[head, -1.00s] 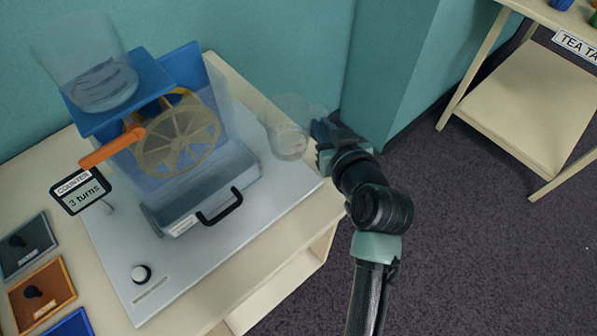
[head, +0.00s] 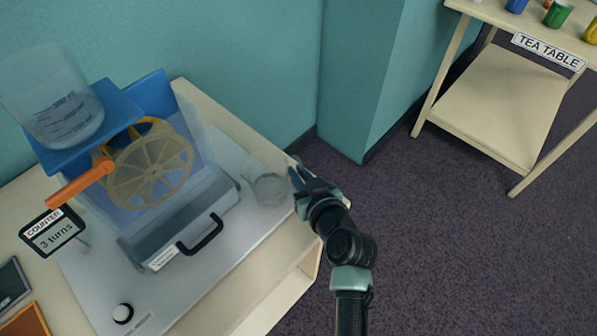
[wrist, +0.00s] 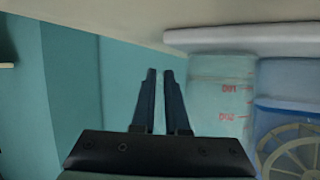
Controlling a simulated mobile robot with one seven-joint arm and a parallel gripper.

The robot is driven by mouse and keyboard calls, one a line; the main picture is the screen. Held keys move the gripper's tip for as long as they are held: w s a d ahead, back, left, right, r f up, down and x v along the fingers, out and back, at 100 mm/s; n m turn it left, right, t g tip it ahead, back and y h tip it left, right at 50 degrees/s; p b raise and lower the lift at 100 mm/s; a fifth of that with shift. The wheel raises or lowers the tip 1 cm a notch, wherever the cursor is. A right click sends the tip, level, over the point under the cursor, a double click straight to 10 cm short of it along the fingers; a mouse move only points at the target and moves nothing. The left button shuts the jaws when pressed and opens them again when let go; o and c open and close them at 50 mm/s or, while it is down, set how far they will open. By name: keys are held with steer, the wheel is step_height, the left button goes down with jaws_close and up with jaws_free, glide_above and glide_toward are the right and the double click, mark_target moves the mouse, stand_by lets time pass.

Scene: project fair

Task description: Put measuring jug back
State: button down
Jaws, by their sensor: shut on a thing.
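The measuring jug (head: 268,186) is clear and see-through, near the right back corner of the pale grey board (head: 225,250). It also shows at the right of the wrist view (wrist: 215,100), with red volume marks. My gripper (head: 298,178) is at the jug's right side. In the wrist view its two dark fingers (wrist: 160,75) are nearly together, shut on the jug; the gripped part is hard to make out. The jug's base is close to the board; I cannot tell whether it touches.
Left of the jug stands a wheel machine (head: 150,170) with an orange handle (head: 80,182), a clear tank (head: 65,105) and a drawer with a black handle (head: 202,235). A counter sign (head: 52,232) reads "3 turns". The tea table (head: 490,100) stands at the back right, with open floor between.

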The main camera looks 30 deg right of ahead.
steer(key=shift+f, duration=0.15)
steer(key=c, duration=0.9)
jaws_free()
steer(key=shift+r, duration=0.2)
steer(key=v, duration=1.2)
steer(key=shift+r, duration=0.1)
